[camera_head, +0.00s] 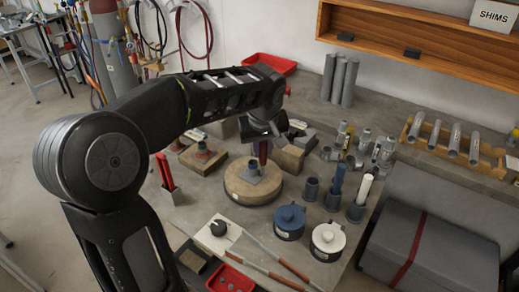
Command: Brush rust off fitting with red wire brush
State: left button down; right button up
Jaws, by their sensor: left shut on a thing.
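My left gripper (261,134) hangs over the middle of the table, pointing down. It is shut on a narrow dark red thing, which looks like the red wire brush (263,152). A small grey fitting (254,168) stands on a round wooden disc (240,191) just below. The lower end of the brush is at or very near the fitting; I cannot tell whether they touch. Rust on the fitting is too small to make out. My right gripper is not in view.
A grey case (450,250) is at the lower right.

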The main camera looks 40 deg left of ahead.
pick_arm(q)
jog(key=shift+w, duration=0.4)
jog(key=shift+s, duration=0.1)
jog(key=shift+s+b, duration=0.45)
jog(key=shift+s, duration=0.75)
jog(key=shift+s, duration=0.15)
jog(key=shift+s+b, duration=0.65)
jog(key=shift+s, duration=0.45)
jog(key=shift+r, duration=0.1)
